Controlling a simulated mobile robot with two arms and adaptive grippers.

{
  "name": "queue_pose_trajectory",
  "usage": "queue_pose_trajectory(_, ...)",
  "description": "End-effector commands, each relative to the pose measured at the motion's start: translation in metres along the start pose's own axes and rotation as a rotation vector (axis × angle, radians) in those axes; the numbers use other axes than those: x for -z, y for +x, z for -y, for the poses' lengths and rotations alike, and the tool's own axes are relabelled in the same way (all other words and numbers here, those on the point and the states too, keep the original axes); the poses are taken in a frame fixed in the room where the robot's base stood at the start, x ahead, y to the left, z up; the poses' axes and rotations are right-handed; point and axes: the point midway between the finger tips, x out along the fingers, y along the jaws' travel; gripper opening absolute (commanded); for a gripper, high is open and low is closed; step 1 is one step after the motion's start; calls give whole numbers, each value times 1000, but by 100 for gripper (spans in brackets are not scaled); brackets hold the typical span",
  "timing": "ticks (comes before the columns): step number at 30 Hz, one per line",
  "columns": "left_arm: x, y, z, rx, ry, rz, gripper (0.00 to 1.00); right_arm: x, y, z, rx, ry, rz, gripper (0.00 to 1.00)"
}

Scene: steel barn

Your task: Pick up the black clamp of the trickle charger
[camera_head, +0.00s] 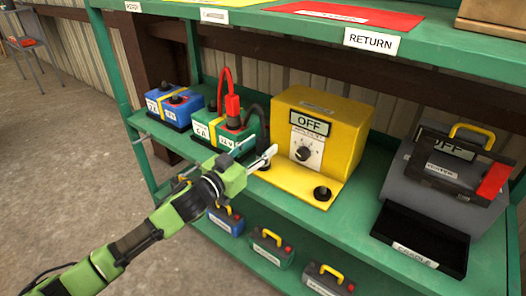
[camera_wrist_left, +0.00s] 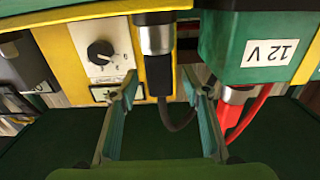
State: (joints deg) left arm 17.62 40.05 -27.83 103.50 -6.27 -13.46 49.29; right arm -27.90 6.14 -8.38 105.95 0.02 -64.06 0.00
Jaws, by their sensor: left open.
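The black clamp (camera_wrist_left: 158,78), with a silver jaw end, stands at the black post on the yellow charger's base in the left wrist view. Its black cable loops towards the green battery. In the head view the clamp (camera_head: 262,144) is partly hidden by my left gripper (camera_head: 256,152). That gripper is open; in the left wrist view its fingers (camera_wrist_left: 160,88) lie either side of the clamp's black handle, with gaps visible. The yellow charger (camera_head: 320,135) reads OFF. A red clamp (camera_head: 233,110) stands on the green battery (camera_head: 222,130). My right gripper is not in view.
The green battery marked 12 V (camera_wrist_left: 262,50) and the red clamp (camera_wrist_left: 232,108) are close beside one finger. A blue battery (camera_head: 174,103) stands left on the green shelf (camera_head: 352,222). A grey tester (camera_head: 445,180) stands right. Small batteries sit on the lower shelf.

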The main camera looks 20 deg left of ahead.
Motion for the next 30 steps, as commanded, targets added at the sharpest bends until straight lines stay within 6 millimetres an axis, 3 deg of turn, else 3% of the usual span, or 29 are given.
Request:
queue_pose_trajectory(4, 0, 16, 0, 0, 1, -1, 43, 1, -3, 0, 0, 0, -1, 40)
queue_pose_trajectory(13, 0, 19, 0, 0, 1, 0, 43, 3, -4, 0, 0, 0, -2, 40)
queue_pose_trajectory(14, 0, 19, 0, 0, 1, 0, 38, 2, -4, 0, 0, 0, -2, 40)
queue_pose_trajectory(18, 0, 19, 0, 0, 1, 1, 2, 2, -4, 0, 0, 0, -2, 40)
queue_pose_trajectory(30, 2, 19, 0, 0, 1, -1, 0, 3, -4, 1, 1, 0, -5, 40)
